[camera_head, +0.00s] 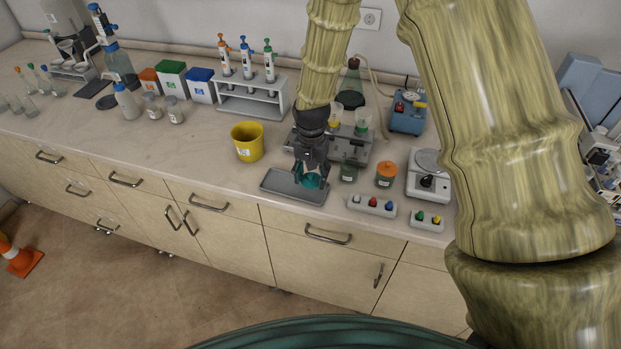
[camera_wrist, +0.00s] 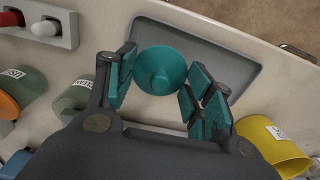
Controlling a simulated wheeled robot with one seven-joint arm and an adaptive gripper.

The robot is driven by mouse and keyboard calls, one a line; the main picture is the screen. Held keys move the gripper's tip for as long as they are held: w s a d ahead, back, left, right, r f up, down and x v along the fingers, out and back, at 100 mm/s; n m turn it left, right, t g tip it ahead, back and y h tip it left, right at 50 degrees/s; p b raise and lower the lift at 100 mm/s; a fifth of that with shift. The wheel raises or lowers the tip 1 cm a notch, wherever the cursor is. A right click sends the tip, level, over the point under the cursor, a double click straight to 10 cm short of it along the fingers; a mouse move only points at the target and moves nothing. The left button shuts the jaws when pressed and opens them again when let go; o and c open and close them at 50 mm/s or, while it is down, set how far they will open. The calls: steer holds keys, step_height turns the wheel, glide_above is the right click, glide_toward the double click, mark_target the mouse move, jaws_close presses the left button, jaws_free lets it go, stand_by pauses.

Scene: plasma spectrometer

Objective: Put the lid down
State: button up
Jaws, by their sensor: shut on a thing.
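The teal lid (camera_wrist: 161,71) is round with a small knob in its middle. My gripper (camera_wrist: 165,82) is shut on it, with the teal finger pads on either side of the lid in the wrist view. In the head view my gripper (camera_head: 309,174) points down over the right part of a grey tray (camera_head: 280,186), and the lid (camera_head: 312,181) shows between the fingers. The tray (camera_wrist: 232,75) lies behind the lid in the wrist view. I cannot tell whether the lid touches the tray.
A yellow bucket (camera_head: 247,142) stands left of the tray. Right of it are a greenish jar (camera_head: 349,172), an orange-lidded jar (camera_head: 385,176), a rack of small knobs (camera_head: 372,206) and a balance (camera_head: 428,180). A grey device (camera_head: 356,149) stands behind.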

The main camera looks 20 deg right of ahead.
mark_target(311, 182)
steer(key=shift+w+f+p, duration=0.1)
steer(key=shift+f+p, duration=0.9)
steer(key=shift+f, duration=0.75)
steer(key=shift+f, duration=0.1)
steer(key=o, duration=0.8)
steer(key=shift+c, duration=0.2)
steer(key=shift+r+b, duration=2.25)
steer(key=shift+r, duration=3.85)
steer(key=shift+a, duration=0.1)
